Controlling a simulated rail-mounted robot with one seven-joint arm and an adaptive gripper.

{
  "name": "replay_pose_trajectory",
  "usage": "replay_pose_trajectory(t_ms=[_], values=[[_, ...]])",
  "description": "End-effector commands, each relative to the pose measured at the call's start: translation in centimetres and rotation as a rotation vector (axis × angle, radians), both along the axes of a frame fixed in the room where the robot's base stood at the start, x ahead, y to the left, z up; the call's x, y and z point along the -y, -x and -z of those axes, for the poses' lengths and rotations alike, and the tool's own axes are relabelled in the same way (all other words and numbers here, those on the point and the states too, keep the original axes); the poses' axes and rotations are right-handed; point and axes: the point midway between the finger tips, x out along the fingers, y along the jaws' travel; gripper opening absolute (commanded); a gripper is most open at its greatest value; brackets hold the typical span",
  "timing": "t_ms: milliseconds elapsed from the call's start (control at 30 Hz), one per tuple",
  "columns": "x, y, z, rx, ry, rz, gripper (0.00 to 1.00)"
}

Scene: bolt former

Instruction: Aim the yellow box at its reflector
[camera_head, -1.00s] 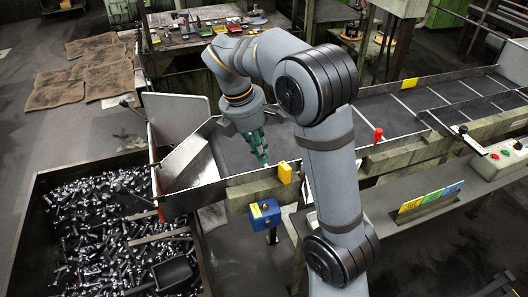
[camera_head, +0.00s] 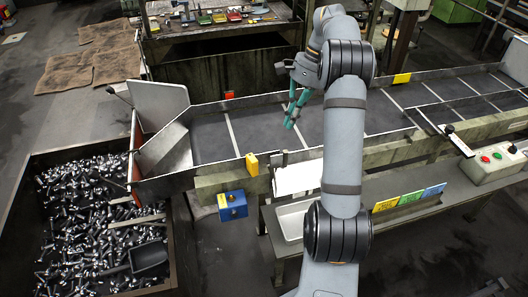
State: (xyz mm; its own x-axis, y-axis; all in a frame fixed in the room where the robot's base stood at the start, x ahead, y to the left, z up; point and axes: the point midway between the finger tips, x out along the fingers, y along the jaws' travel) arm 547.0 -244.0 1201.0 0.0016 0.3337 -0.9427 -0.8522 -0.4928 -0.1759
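The yellow box (camera_head: 252,164) sits on the near side rail of the conveyor, left of my arm. On the far rail are a small red-orange piece (camera_head: 229,94) and a yellow plate (camera_head: 401,78). I cannot tell for sure which one is the box's reflector, or exactly where the box points. My gripper (camera_head: 291,123) has teal fingers pointing down over the conveyor belt, to the right of the yellow box and apart from it. No object shows between the fingers. The fingertips are small and close together, so their opening is unclear.
A blue box (camera_head: 232,205) hangs below the near rail. A metal chute (camera_head: 165,145) ends above a bin of bolts (camera_head: 28,176) at left. A white panel (camera_head: 297,178) is by the near rail. The belt (camera_head: 262,128) around my gripper is clear.

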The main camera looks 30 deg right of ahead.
Motion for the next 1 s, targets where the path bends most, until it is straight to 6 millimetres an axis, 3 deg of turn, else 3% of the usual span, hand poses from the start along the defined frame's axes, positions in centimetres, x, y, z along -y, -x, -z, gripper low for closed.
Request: replay_pose_trajectory(t_ms=[100, 300, 467, 933, 1000], values=[[-0.9, 0.2, -0.3, -0.101, -0.035, 0.255, 0.00], [-1.2, 0.3, -0.3, -0.189, -0.041, 0.467, 0.00], [-1.7, 0.4, 0.9, -0.201, -0.040, 0.492, 0.00], [-5.0, 0.6, 9.2, -0.202, -0.039, 0.490, 0.00], [-6.4, 0.5, 8.6, -0.198, -0.039, 0.486, 0.00]])
